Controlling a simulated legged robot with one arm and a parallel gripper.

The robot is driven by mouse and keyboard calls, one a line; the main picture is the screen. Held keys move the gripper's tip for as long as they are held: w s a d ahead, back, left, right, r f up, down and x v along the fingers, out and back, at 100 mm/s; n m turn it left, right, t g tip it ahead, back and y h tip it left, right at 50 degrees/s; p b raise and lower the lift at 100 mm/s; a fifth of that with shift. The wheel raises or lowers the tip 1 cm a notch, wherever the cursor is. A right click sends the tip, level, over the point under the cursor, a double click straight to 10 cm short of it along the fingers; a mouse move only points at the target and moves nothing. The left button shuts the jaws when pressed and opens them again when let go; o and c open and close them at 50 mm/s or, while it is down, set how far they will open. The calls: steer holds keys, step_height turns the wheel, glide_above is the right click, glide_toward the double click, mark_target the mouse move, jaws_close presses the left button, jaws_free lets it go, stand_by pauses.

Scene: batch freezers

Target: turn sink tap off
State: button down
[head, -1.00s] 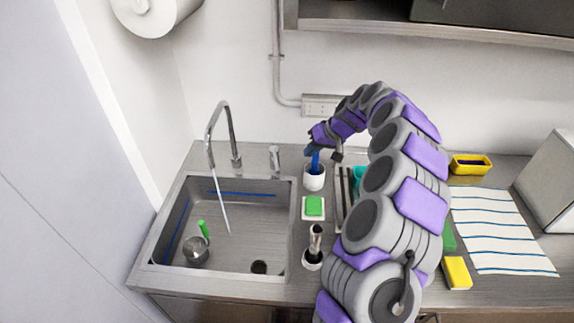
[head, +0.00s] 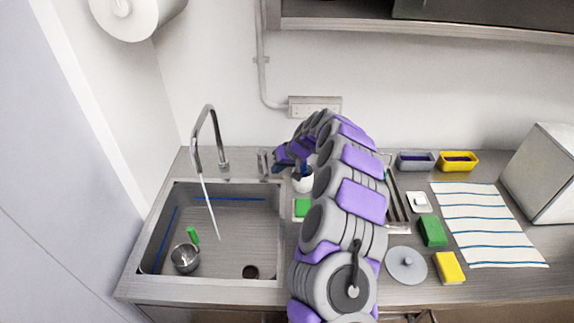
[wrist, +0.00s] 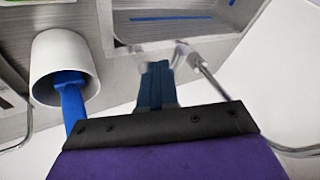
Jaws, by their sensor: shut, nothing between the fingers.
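The silver gooseneck tap (head: 195,145) stands behind the left sink basin, and a thin stream of water (head: 208,205) runs from its spout. A short metal post (head: 262,163), perhaps the tap's control, stands right of the tap base. My gripper (head: 277,164) is just right of this post, close to it; whether they touch I cannot tell. In the wrist view my blue fingers (wrist: 157,82) are together with nothing between them. A metal rod (wrist: 208,76) with a blurred end lies just right of them.
The sink (head: 282,230) holds a metal pot (head: 185,258) with a green handle. A white cup (wrist: 38,75) with a blue-handled tool (wrist: 74,105) stands close beside my gripper. Sponges, a round lid (head: 406,266) and a striped cloth (head: 490,225) lie on the right counter.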

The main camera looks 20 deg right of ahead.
mark_target(266, 173)
steer(key=shift+a+f, duration=0.15)
steer(key=shift+a, duration=0.35)
steer(key=shift+a, duration=0.1)
steer(key=a+m+p, duration=0.1)
steer(key=a, duration=0.2)
steer(key=shift+a, duration=0.15)
steer(key=shift+d, duration=0.2)
